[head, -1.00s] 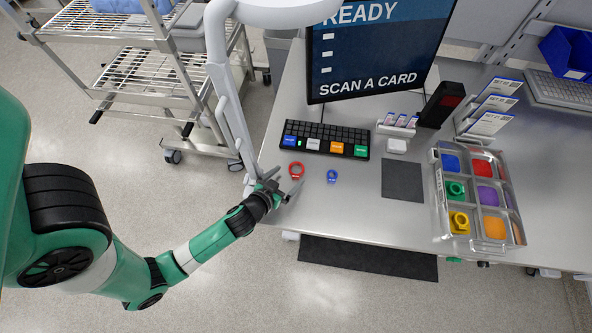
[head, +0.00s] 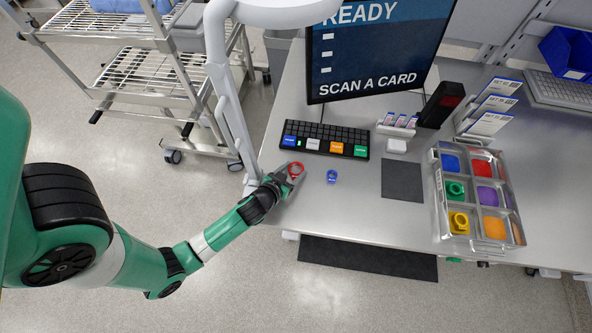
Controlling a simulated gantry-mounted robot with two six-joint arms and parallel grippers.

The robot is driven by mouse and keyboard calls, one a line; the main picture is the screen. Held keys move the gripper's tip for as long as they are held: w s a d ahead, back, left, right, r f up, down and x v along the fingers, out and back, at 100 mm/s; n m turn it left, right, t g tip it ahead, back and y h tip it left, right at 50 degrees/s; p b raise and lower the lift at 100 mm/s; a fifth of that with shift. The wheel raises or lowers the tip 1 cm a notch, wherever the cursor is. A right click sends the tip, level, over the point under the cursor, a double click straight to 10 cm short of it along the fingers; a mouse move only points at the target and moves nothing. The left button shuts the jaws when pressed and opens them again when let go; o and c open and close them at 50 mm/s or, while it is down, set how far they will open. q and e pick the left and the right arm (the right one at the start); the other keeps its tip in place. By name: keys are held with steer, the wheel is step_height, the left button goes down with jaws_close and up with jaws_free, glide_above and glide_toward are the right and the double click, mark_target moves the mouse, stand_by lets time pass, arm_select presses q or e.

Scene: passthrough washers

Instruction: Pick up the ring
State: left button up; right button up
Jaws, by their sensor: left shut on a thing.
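A red ring (head: 296,168) is at the left end of the metal table, just in front of the keypad. My left gripper (head: 286,174) reaches in from the left and is shut on the red ring at the ring's near left side. Whether the ring is clear of the table top I cannot tell. A blue ring (head: 332,176) lies on the table to the right, apart from the gripper. My right gripper is not in view.
A keypad (head: 324,139) with coloured keys stands behind the rings. A dark square pad (head: 402,180) lies to the right, then a clear tray (head: 440,190) with coloured compartments holding green and yellow rings. A screen (head: 378,50) stands behind. A white post rises left of the gripper.

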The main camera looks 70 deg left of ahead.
mark_target(293, 166)
arm_select(q)
steer(key=shift+r, duration=0.1)
steer(key=shift+r, duration=0.3)
step_height(293, 166, up, 2)
steer(key=shift+r+p, duration=0.25)
steer(key=shift+p, duration=0.45)
steer(key=s+d+r+p, duration=0.1)
steer(key=d+r+p, duration=0.8)
steer(key=d+p, duration=0.5)
steer(key=p, duration=0.3)
steer(key=shift+s+r, duration=0.2)
steer(key=shift+r, duration=0.2)
steer(key=shift+a, duration=0.1)
